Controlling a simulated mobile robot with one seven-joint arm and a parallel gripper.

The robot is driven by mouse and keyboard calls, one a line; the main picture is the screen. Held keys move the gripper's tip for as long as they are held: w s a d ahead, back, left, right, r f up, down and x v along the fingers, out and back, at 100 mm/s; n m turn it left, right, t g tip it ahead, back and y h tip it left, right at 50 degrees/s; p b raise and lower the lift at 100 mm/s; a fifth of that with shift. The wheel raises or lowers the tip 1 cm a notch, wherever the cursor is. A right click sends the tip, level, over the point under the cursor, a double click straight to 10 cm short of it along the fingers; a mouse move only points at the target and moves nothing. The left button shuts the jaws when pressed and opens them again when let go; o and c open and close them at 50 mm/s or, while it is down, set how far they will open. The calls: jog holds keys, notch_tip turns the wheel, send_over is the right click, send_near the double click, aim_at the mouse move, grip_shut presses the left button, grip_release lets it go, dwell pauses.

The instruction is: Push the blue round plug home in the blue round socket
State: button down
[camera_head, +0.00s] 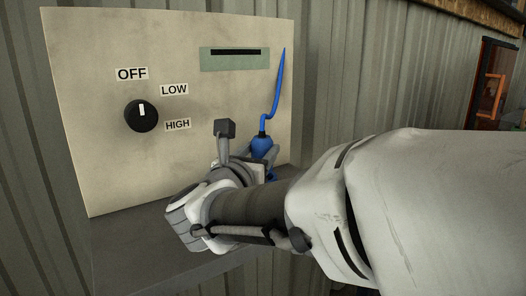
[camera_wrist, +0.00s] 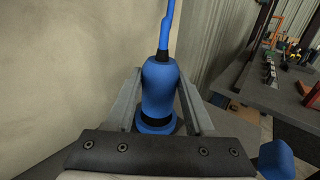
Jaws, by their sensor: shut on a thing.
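The blue round plug (camera_wrist: 158,88) stands upright in the wrist view, its blue cable rising from a black collar at its top. My gripper (camera_wrist: 159,100) is shut on it, one finger on each side. Below a black band on the plug is a wider blue ring (camera_wrist: 156,126); I cannot tell whether it is the socket's rim or part of the plug. In the head view the plug (camera_head: 262,146) shows behind my gripper (camera_head: 245,163), near the panel's lower right edge. Seating depth cannot be seen.
A beige panel (camera_head: 100,80) with a black knob (camera_head: 141,116) and a green slot plate (camera_head: 235,59) stands behind, above a grey ledge (camera_head: 125,250). Another blue rounded part (camera_wrist: 277,160) shows at lower right. A dark bench (camera_wrist: 285,90) with small items stands further right.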

jog(key=shift+b, duration=0.5)
jog(key=shift+f+b, duration=1.1)
jog(key=shift+f, duration=0.15)
jog(key=shift+c, duration=1)
grip_release()
jog(key=shift+s, duration=0.1)
jog(key=p+v, duration=0.1)
jog(key=v, duration=1.1)
jog(key=shift+p, duration=0.35)
